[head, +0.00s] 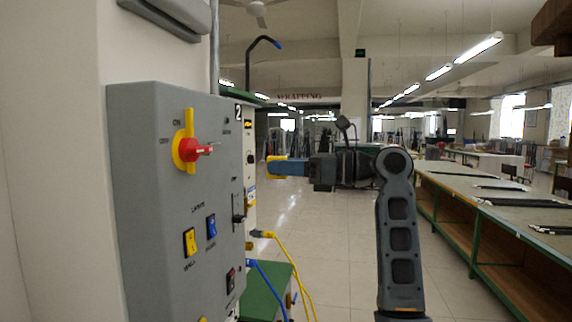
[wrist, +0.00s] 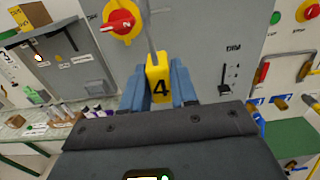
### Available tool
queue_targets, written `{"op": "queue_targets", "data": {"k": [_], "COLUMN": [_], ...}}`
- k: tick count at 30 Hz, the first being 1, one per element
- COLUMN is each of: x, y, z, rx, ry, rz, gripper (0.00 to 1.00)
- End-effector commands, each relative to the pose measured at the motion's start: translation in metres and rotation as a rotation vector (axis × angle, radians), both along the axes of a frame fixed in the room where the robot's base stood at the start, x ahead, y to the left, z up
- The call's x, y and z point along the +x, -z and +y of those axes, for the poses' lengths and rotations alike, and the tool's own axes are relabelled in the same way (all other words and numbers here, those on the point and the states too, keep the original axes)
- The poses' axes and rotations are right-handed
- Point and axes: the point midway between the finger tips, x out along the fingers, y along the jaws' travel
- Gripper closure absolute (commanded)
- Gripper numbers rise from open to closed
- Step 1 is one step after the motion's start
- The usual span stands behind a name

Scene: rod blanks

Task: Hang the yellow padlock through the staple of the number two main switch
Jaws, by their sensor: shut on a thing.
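My gripper (wrist: 158,88) is shut on a yellow padlock (wrist: 158,79) marked 4, its blue fingers on either side of the body. The grey shackle (wrist: 150,30) rises from it and runs past the top of the wrist view. A red rotary switch (wrist: 121,22) marked 2, on a yellow disc, is on the grey panel at upper left. The staple cannot be made out. In the head view my gripper (head: 275,166) points left, with the yellow padlock (head: 271,165) at its tip, apart from the nearer grey cabinet. A red switch on a yellow plate (head: 187,148) is on that cabinet.
The grey cabinet (head: 150,230) fills the left of the head view. A black lever (wrist: 225,82) stands right of the padlock in the wrist view. Yellow cables (head: 285,255) hang below my gripper. Benches (head: 470,185) line the right; open floor (head: 345,260) lies between.

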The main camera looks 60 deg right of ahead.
Motion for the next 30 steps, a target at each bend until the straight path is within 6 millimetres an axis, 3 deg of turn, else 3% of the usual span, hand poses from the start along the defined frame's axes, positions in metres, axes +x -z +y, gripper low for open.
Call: {"op": "queue_targets", "data": {"k": [10, 30], "x": [-0.002, 0.042], "y": [0.0, 0.0], "z": [-0.001, 0.016], "rx": [-0.002, -0.001], "ry": [0.002, 0.0], "rz": [-0.002, -0.001], "gripper": [0.99, 0.99]}}
